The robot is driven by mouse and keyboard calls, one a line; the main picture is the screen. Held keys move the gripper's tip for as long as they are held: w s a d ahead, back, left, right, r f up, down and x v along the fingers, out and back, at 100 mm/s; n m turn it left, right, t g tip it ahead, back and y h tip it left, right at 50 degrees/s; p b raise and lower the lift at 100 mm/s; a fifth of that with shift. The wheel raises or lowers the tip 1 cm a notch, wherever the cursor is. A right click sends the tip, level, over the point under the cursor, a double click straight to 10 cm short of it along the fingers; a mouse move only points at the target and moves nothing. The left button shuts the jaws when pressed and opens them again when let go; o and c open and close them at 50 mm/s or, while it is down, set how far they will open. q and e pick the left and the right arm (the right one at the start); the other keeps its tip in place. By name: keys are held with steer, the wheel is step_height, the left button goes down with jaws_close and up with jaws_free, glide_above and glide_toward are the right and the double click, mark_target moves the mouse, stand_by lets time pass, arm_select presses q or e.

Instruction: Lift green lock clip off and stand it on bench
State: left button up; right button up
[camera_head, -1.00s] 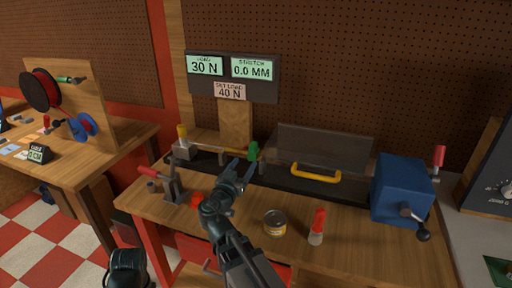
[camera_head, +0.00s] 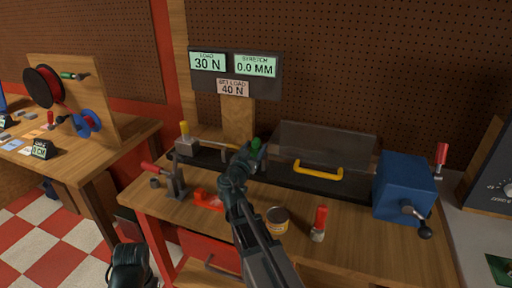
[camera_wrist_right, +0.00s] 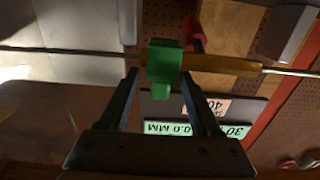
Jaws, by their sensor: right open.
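The green lock clip (camera_head: 256,144) sits on the thin rod line at the back of the bench (camera_head: 350,235), left of the clear cover. My right gripper (camera_head: 257,154) is at the clip and hides its lower part in the head view. In the right wrist view the clip (camera_wrist_right: 163,66) lies between the tips of the open fingers (camera_wrist_right: 160,84), with a yellow-orange sleeve on the rod to its right. A small gap shows on the right finger's side; contact on the left cannot be told.
A clear cover with a yellow handle (camera_head: 318,171) and a blue box with a crank (camera_head: 404,188) stand to the right. A tin (camera_head: 277,220), a red-capped bottle (camera_head: 319,224), a red-handled clamp (camera_head: 174,180) and a red item (camera_head: 207,200) stand around my right arm. Bench front right is clear.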

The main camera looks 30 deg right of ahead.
mark_target(259, 139)
steer(key=x, duration=0.5)
steer(key=shift+a+r, duration=0.1)
steer(key=shift+r, duration=0.15)
steer(key=shift+c, duration=0.2)
jaws_close()
